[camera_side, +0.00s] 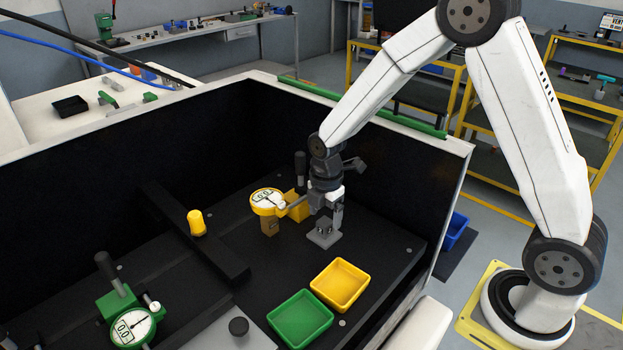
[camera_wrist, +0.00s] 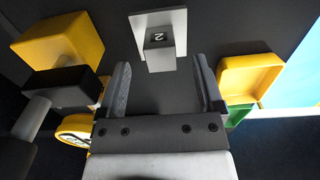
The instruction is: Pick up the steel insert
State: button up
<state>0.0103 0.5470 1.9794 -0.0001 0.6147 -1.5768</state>
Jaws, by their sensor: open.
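The steel insert (camera_wrist: 160,38) is a small grey block with a dark mark like a "2" on its top face, set against a lighter grey square plate (camera_wrist: 176,20). It shows in the upper middle of the wrist view. In the side view the grey piece (camera_side: 323,237) stands on the black bench below my gripper (camera_side: 331,208). In the wrist view my gripper (camera_wrist: 162,84) is open, with nothing between its two fingers. The insert lies ahead of the fingertips, roughly centred between them. The exact height gap cannot be told.
A yellow dial gauge (camera_side: 268,202) with a yellow block (camera_side: 298,208) stands close left of my gripper. A yellow bin (camera_side: 340,284) and a green bin (camera_side: 300,319) sit in front. A black bar (camera_side: 190,232) crosses the bench left. Dark walls enclose the back.

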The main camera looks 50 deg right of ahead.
aim_at(325, 221)
jog(key=shift+f, duration=1.5)
grip_shut()
